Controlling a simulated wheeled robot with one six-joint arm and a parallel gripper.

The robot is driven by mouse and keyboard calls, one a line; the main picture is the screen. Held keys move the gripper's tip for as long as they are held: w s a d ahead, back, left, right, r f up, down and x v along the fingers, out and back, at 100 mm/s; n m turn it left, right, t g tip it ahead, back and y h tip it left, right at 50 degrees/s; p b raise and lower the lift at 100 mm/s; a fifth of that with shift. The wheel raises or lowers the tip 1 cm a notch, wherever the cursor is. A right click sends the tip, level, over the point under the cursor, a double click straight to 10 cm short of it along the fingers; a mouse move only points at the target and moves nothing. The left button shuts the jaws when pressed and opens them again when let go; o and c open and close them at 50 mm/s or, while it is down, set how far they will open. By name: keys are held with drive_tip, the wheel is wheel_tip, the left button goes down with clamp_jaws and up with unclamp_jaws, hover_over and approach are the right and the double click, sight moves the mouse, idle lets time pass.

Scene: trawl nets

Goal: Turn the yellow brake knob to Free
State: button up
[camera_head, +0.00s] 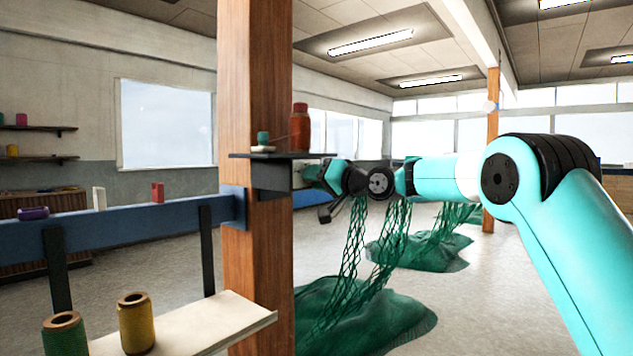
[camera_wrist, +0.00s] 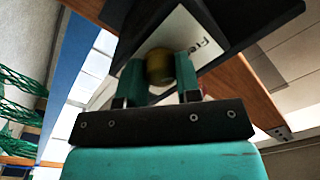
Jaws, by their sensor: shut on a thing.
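The yellow knob (camera_wrist: 159,64) is round and sits on the underside of a white plate in the wrist view. The plate (camera_wrist: 183,32) carries dark lettering that seems to read "Free", to the upper right of the knob. My gripper (camera_wrist: 158,74) is shut on the knob, with one teal finger on each side. In the head view my gripper (camera_head: 317,174) is at the wooden post, beside the dark bracket. The knob cannot be made out there. Which way the knob points cannot be told.
The wooden post (camera_head: 256,120) carries a dark shelf (camera_head: 300,155) with a red bottle (camera_head: 299,128) and a small green spool. A blue rail (camera_head: 130,227) runs left from the post. Green nets (camera_head: 360,315) hang and lie on the floor behind. A white shelf (camera_head: 215,322) with spools is in front.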

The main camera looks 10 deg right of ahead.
drive_tip(key=o, duration=0.9)
drive_tip(key=b+v, duration=0.4)
drive_tip(key=v, duration=1.3)
drive_tip(key=shift+s+d, duration=0.15)
